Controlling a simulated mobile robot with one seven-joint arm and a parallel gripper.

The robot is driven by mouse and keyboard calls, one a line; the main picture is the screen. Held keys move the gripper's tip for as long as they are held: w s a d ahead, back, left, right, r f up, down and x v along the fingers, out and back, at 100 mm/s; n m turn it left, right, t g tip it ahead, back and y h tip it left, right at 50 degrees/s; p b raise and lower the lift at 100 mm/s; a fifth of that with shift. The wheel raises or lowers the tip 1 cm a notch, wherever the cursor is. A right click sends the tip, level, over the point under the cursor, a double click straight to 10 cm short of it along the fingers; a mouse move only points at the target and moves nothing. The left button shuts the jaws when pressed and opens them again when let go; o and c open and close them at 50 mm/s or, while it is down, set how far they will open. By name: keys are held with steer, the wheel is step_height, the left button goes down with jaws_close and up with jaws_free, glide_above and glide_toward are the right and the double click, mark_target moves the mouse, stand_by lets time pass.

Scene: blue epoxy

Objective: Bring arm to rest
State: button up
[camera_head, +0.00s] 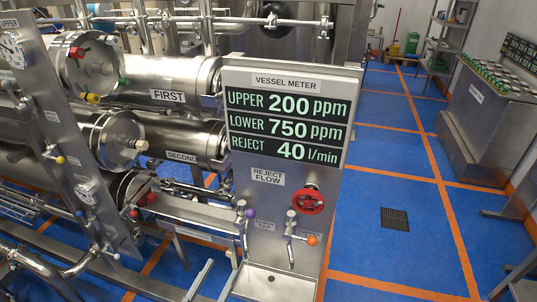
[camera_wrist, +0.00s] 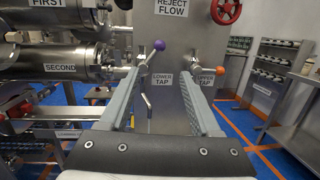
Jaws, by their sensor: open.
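My gripper (camera_wrist: 161,66) shows in the wrist view with its two long grey fingers apart and nothing between them. It points at the steel panel (camera_wrist: 168,50), apparently in front of the tap labels. The purple-knobbed tap (camera_wrist: 158,45) shows by the left fingertip and the orange-knobbed tap (camera_wrist: 193,51) by the right one. I cannot tell how far the fingertips are from the panel. There the meter panel (camera_head: 352,170) reads upper 200 ppm, lower 750 ppm and reject 40 l/min.
A red handwheel (camera_head: 307,199) sits on the panel above the taps, with a steel basin (camera_head: 270,284) below. Steel vessels (camera_head: 170,85) and pipes fill the left. Blue floor (camera_head: 385,180) with orange lines lies open to the right, before a steel cabinet (camera_head: 475,135).

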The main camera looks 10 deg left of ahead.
steer(key=w+d+r+m+g+h, duration=0.25)
steer(key=d+r+m+g, duration=0.25)
steer(key=d+m+g, duration=0.5)
steer(key=w+d+r+m+g+h, duration=0.2)
steer(key=d+r+m+g+h, duration=0.3)
steer(key=d+m, duration=0.5)
steer(key=s+d+r+m+y, duration=0.3)
steer(key=d+r+m+y, duration=0.2)
steer(key=d+r+m, duration=0.1)
steer(key=s+d+r+m+t+y, duration=0.1)
steer(key=s+d+r+m+y, duration=0.3)
steer(key=d+r+m+y, duration=0.2)
steer(key=shift+s+d+r+m, duration=0.25)
steer(key=shift+d+r+m, duration=0.1)
steer(key=shift+r+m, duration=0.4)
steer(key=shift+a, duration=0.15)
